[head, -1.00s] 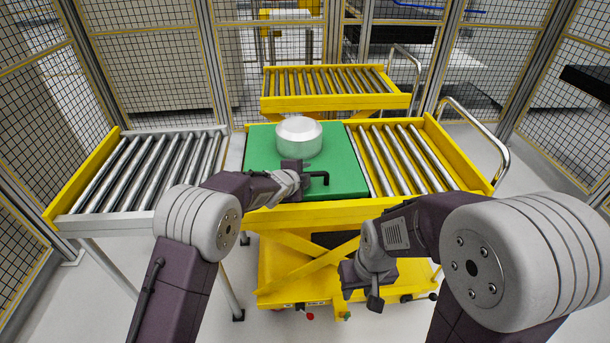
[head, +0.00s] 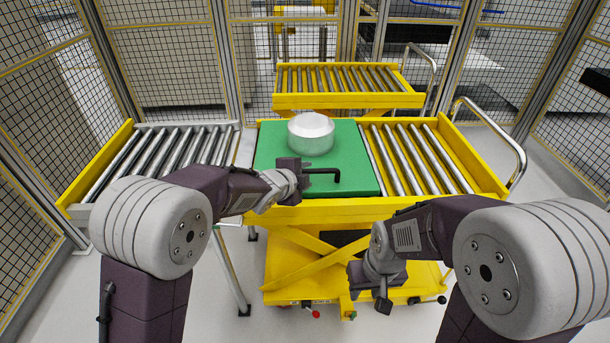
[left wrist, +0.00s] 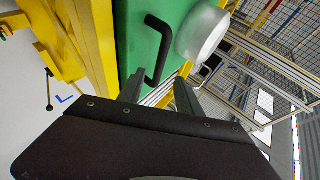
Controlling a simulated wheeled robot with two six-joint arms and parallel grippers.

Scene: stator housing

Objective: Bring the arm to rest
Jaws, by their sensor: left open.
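My left gripper (head: 303,173) is open and empty at the front of the green board (head: 345,180). Its two fingers also show apart in the left wrist view (left wrist: 158,92). A black bar handle (head: 328,171) on the green board lies just beyond the fingertips; it also shows in the left wrist view (left wrist: 158,50). A silvery white round housing (head: 311,135) stands on the board, behind the gripper and clear of it. My right gripper (head: 382,298) hangs pointing down in front of the yellow lift table; its jaw opening is too small to tell.
A roller conveyor (head: 165,160) stands at the left. Rollers (head: 408,158) lie right of the board on the yellow lift table (head: 315,212). Another yellow roller table (head: 345,100) stands behind. Mesh fencing (head: 165,70) encloses the area. A curved metal rail (head: 500,135) is at the right.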

